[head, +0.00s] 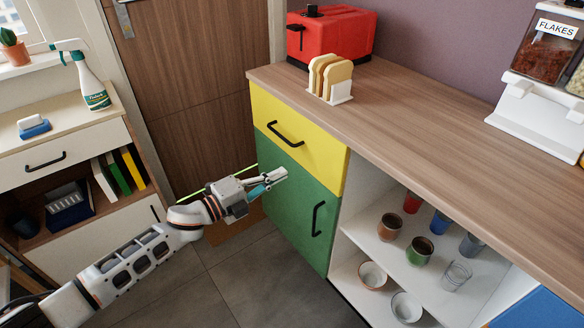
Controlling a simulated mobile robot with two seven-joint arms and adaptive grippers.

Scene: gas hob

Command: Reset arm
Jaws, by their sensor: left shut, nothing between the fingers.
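My left arm comes in from the lower left of the head view. Its gripper (277,175) is shut and empty, in front of the green cabinet door (284,208) and below the yellow drawer (281,125). I cannot tell whether the fingertips touch the door. The yellow drawer and the green door both look closed. My right gripper does not show.
A wooden counter (430,128) holds a red toaster (335,35), a bread rack and a flakes dispenser (545,50). An open shelf to the right holds several cups. A white cabinet (85,138) with a spray bottle (92,85) stands left.

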